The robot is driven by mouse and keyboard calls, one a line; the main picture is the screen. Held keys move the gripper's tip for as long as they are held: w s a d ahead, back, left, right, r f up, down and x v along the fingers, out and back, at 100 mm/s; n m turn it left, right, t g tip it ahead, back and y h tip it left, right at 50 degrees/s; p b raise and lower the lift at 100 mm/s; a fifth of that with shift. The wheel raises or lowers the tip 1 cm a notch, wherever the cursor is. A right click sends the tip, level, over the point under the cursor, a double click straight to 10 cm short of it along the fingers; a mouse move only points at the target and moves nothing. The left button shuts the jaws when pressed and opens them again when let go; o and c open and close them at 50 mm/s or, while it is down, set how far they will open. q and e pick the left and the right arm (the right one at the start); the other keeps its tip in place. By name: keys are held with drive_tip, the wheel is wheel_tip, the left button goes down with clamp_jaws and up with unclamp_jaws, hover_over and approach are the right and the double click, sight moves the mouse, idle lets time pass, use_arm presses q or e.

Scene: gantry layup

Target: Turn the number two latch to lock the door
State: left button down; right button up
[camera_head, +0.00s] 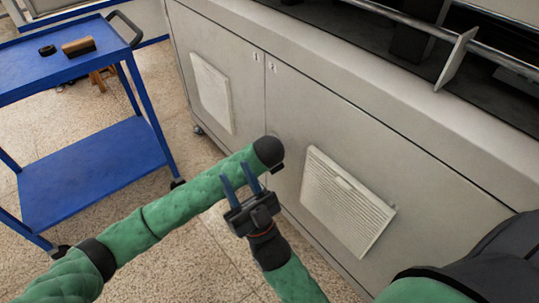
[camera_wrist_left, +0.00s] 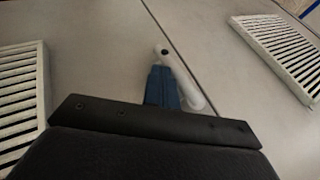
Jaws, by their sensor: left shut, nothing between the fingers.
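A pale lever latch (camera_wrist_left: 183,78) with a dark spot at one end lies slanted by the door seam in the left wrist view. My left gripper (camera_wrist_left: 161,72) is shut and empty, its blue fingers right beside the lever. I cannot tell whether they touch it. In the head view the left fingers and the latch are hidden behind my left wrist's black end. The grey cabinet door (camera_head: 360,120) has a small number label (camera_head: 273,67) near its top by the seam. My right gripper (camera_head: 240,178) is open and empty, in front of my left forearm.
Vent panels stand out from the doors, one on the left door (camera_head: 212,92) and one on the right door (camera_head: 345,203). A blue cart (camera_head: 90,175) with a brush (camera_head: 78,46) on top stands at the left. Speckled floor is clear between cart and cabinet.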

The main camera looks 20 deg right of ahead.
drive_tip(key=shift+w+a+f+g, duration=0.15)
drive_tip(key=shift+w+f+g, duration=0.25)
drive_tip(key=shift+f, duration=0.45)
drive_tip(key=shift+w+a+f+g, duration=0.15)
drive_tip(key=shift+w+f+g, duration=0.25)
drive_tip(key=shift+f, duration=0.45)
drive_tip(key=shift+w, duration=0.1)
